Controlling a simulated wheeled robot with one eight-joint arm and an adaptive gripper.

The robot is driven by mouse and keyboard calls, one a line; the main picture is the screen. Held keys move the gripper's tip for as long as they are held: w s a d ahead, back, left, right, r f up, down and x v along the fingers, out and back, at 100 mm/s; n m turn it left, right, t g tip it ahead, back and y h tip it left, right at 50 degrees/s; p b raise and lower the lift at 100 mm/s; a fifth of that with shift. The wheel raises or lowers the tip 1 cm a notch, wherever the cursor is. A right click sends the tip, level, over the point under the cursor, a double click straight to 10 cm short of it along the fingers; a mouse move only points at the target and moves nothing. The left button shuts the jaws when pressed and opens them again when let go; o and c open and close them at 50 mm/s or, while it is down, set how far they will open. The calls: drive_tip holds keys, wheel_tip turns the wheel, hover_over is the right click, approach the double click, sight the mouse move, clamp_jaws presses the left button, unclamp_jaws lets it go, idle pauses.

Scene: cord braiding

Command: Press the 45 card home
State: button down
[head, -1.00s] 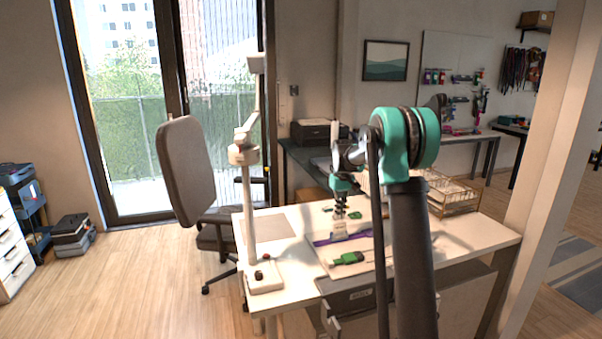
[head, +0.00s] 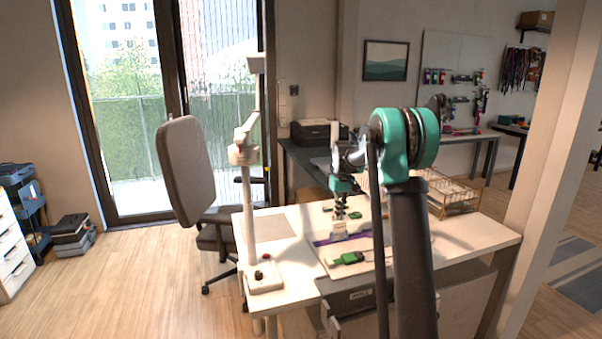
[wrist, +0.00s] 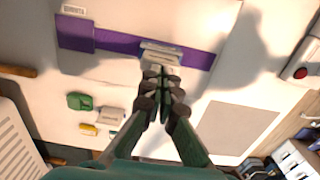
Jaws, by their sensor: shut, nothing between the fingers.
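A pale card (head: 338,231) stands at the purple strip (head: 322,241) on the white board on the desk. In the wrist view the card (wrist: 160,56) shows as a pale piece with a light upper edge, across the purple strip (wrist: 120,42). My gripper (head: 340,214) is directly above the card. In the wrist view its fingertips (wrist: 161,72) are together, with nothing between them, and overlap the card's near edge. I cannot tell whether they touch it. The number on the card is not readable, and its lower edge is hidden.
A green piece (head: 350,258) lies in front of the strip. Another green piece (wrist: 80,101) and small pale and yellow pieces lie beside my gripper in the wrist view. A white post (head: 248,210) stands at the desk's left. A wire tray (head: 452,198) is at the right.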

drive_tip(key=shift+f, duration=1.15)
drive_tip(key=shift+r, duration=0.1)
drive_tip(key=shift+r, duration=3.95)
drive_tip(key=shift+s, duration=0.1)
drive_tip(key=s+d+f+m+t, duration=0.1)
drive_tip(key=s+f, duration=0.3)
drive_tip(key=s, duration=1)
drive_tip(key=s+d+f+m+t, duration=0.1)
drive_tip(key=s+f, duration=0.4)
drive_tip(key=s, duration=0.8)
drive_tip(key=s+d+f+m+t, duration=0.1)
drive_tip(key=s+f, duration=0.4)
drive_tip(key=s, duration=0.9)
drive_tip(key=shift+s+d+f+m+t, duration=0.25)
drive_tip(key=shift+s+d+m+t, duration=0.05)
drive_tip(key=shift+d+t, duration=0.3)
